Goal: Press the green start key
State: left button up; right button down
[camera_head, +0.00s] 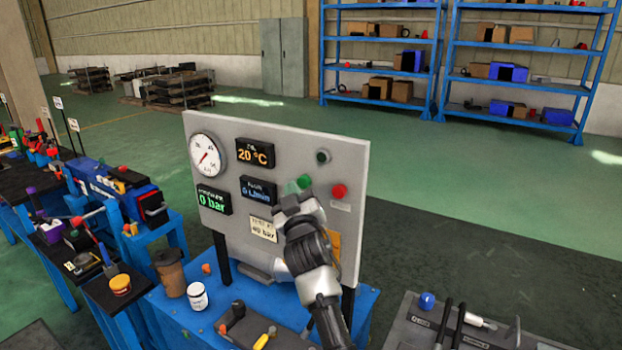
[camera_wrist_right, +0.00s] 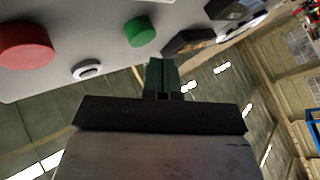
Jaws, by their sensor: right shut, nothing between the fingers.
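The green start key (camera_head: 304,181) is a round button on the grey upright control panel (camera_head: 270,135), left of a red button (camera_head: 339,191). My right gripper (camera_head: 290,189) is shut and empty in front of the panel, its tips close to the green key and partly overlapping it in the head view. In the right wrist view the green key (camera_wrist_right: 140,32) stands out from the panel, with the closed fingers (camera_wrist_right: 163,62) a little below and right of it in the picture. A gap shows there; contact is not visible. My left gripper is not in view.
The panel also carries a round gauge (camera_head: 207,155), dark displays and a dark round knob (camera_head: 322,156). The red button (camera_wrist_right: 25,45) and a white-ringed button (camera_wrist_right: 87,70) show in the wrist view. A cup (camera_head: 170,272) and a jar (camera_head: 198,296) stand on the blue bench.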

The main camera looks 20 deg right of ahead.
jog(key=shift+w+d+r, duration=0.1)
jog(key=shift+w+r, duration=0.05)
jog(key=shift+r, duration=0.05)
dwell(0.3)
jog(key=shift+w, duration=0.1)
dwell(1.6)
jog(key=shift+w+d, duration=0.2)
jog(key=shift+d, duration=0.15)
jog(key=shift+w+d, duration=0.3)
jog(key=shift+d, duration=0.1)
dwell(0.8)
jog(key=shift+a, duration=0.1)
jog(key=shift+s+a, duration=0.55)
jog(key=shift+a, duration=0.1)
